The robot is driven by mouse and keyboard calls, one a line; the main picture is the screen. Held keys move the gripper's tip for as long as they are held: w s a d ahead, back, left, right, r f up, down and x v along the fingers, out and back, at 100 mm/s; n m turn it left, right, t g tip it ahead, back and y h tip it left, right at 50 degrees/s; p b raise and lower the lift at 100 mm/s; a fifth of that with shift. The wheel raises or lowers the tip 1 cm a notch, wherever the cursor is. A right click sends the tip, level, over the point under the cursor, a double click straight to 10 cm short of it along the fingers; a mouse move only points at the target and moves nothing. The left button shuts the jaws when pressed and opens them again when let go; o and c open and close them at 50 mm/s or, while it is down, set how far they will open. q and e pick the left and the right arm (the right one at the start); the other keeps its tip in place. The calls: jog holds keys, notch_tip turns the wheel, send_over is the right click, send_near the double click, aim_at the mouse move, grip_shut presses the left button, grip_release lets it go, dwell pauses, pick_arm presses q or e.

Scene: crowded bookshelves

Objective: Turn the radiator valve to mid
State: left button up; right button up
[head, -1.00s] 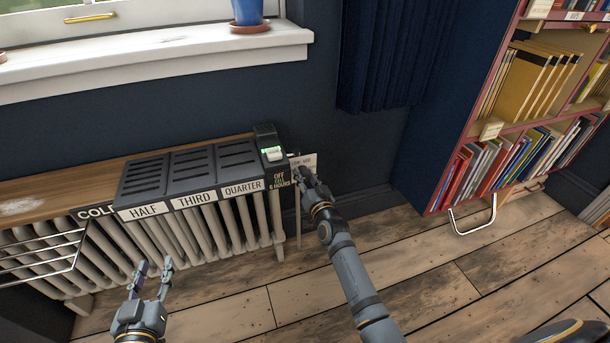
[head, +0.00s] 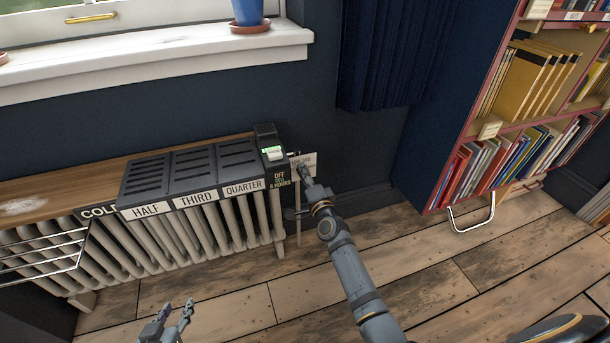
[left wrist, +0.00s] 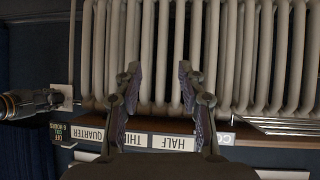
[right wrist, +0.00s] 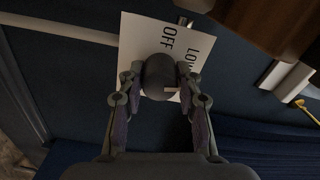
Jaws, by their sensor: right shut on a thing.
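The radiator valve is a dark rounded knob (right wrist: 158,72) with a small white mark (right wrist: 171,90), seen in the right wrist view. Behind it is a white card (right wrist: 135,40) reading "OFF" and "LOW"; other wording is covered. In the head view the card (head: 308,160) is on the wall beside the radiator's right end, and the knob is hidden by my gripper. My right gripper (head: 305,178) is shut on the knob, one finger on each side. My left gripper (head: 178,308) is open and empty, low in front of the radiator; its spread fingers show in the left wrist view (left wrist: 157,75).
The radiator (head: 185,230) carries dark grilles labelled HALF, THIRD and QUARTER, and a box with a green light (head: 270,152). A wire rack (head: 45,252) hangs at its left. A bookshelf (head: 470,215) stands right.

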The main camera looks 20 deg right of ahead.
jog(key=m, duration=0.4)
jog(key=shift+m, duration=0.3)
jog(key=m, duration=0.2)
jog(key=shift+m, duration=0.3)
pick_arm(q)
jog(key=s+f+g, duration=0.2)
jog(key=s+f, duration=0.1)
jog(key=shift+s+d+f, duration=0.15)
jog(key=shift+f, duration=0.15)
pick_arm(e)
jog(key=shift+m, duration=0.5)
pick_arm(q)
jog(key=shift+r, duration=0.15)
pick_arm(e)
jog(key=shift+f, duration=0.1)
jog(key=o, duration=1.1)
jog(key=shift+o, duration=0.2)
jog(key=s, duration=1.2)
jog(key=shift+d, duration=0.25)
